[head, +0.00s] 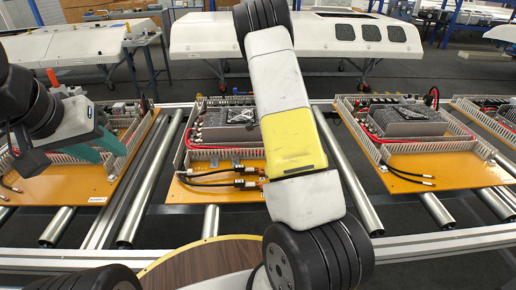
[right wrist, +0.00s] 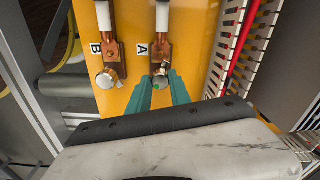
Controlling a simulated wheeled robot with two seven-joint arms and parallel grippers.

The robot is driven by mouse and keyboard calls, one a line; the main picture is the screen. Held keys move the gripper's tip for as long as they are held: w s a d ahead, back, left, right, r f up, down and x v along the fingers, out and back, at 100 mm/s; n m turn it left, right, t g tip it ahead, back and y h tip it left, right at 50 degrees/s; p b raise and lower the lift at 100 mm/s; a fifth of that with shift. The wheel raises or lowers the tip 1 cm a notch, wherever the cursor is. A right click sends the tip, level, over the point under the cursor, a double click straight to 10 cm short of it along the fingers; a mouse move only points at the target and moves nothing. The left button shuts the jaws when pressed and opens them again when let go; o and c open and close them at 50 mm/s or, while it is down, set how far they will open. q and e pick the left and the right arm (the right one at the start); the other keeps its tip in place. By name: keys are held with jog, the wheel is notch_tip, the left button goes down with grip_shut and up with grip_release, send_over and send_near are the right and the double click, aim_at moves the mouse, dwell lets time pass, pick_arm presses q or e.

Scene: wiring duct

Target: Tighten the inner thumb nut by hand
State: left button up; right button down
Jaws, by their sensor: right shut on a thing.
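In the right wrist view two copper cable lugs lie on the orange board (right wrist: 125,20), beside labels B and A. A round metal thumb nut (right wrist: 160,81) sits below the lug at A, by the slotted duct; I take it as the inner one. My right gripper (right wrist: 161,86) is shut on it, one teal finger on each side. The other thumb nut (right wrist: 107,79) is at B, clear of the fingers. In the head view my right arm hides the right gripper and both nuts. My left gripper (head: 112,154) is open and empty above the left board.
The middle board (head: 215,194) carries black cables (head: 215,180) and grey ducts on a roller conveyor. Another board (head: 440,176) lies to the right. Grey slotted duct (right wrist: 230,45) and a red wire (right wrist: 240,40) stand close right of the right fingers.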

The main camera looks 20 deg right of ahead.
jog(key=shift+w+r+m, duration=0.2)
jog(key=shift+m, duration=0.2)
jog(key=c, duration=1.2)
grip_release()
jog(key=shift+o, duration=0.2)
jog(key=shift+s+f, duration=0.1)
notch_tip(320, 180, up, 8)
jog(key=shift+f, duration=0.1)
